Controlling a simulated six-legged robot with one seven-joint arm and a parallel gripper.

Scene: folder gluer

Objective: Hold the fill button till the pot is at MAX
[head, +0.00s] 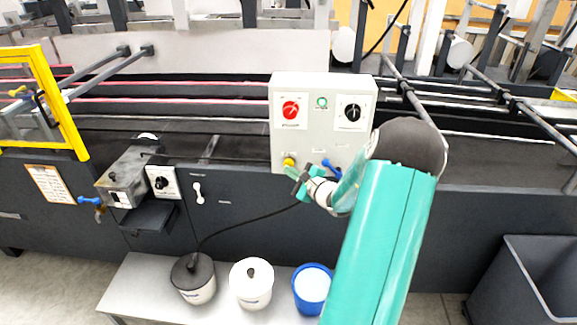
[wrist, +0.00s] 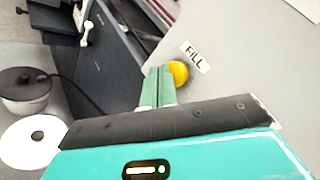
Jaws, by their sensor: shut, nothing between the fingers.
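The yellow fill button (head: 289,161) sits low on the left of the light grey control box (head: 322,135). In the wrist view the button (wrist: 178,73) is beside a label reading FILL (wrist: 195,57). My gripper (head: 298,180) is shut, its green fingers (wrist: 157,80) together. The fingertips are at the button's left edge in the wrist view and partly overlap it; I cannot tell whether they touch it. A metal box-shaped pot (head: 127,178) is mounted on the machine's front at left. No MAX mark or level on it is readable.
Below stand a black-lidded tub (head: 193,280), a white-lidded tub (head: 251,282) and a blue bucket (head: 311,288) on a bench. A cable runs from the black-lidded tub toward the box.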

